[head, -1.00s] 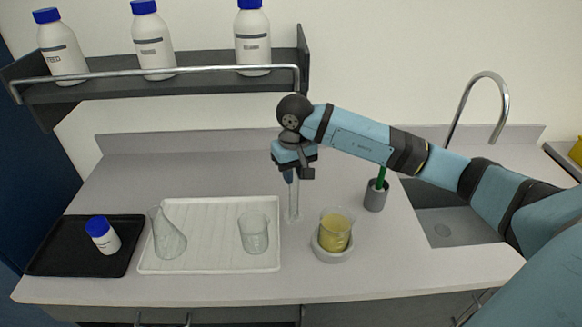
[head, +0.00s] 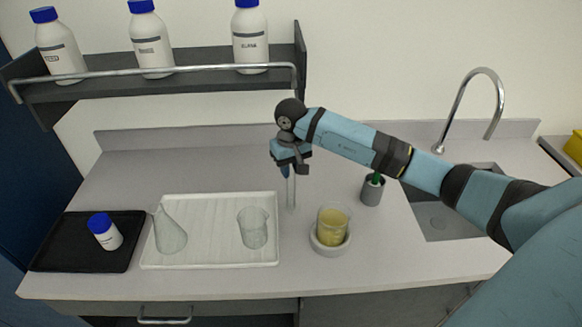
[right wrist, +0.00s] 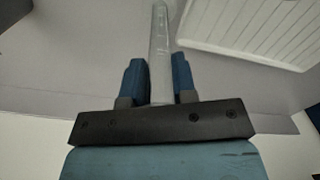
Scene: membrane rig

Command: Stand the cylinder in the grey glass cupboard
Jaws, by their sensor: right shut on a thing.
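The glass cylinder (head: 291,192) is a slim clear upright tube above the bench, right of the white tray. My right gripper (head: 287,172) is shut on its upper part from above. In the right wrist view the cylinder (right wrist: 160,50) stands between the two blue fingers of the gripper (right wrist: 158,82). Whether its foot touches the bench cannot be told. The grey glass cupboard is not clearly in view; only grey fronts with a handle show under the bench edge. My left gripper is not in view.
A white ribbed tray (head: 208,203) holds a conical flask (head: 169,234) and an empty beaker (head: 252,229). A black tray (head: 65,245) holds a small bottle (head: 104,232). A yellow-filled beaker (head: 332,226) sits on a round base. A grey cup (head: 371,193) and sink (head: 440,215) are right.

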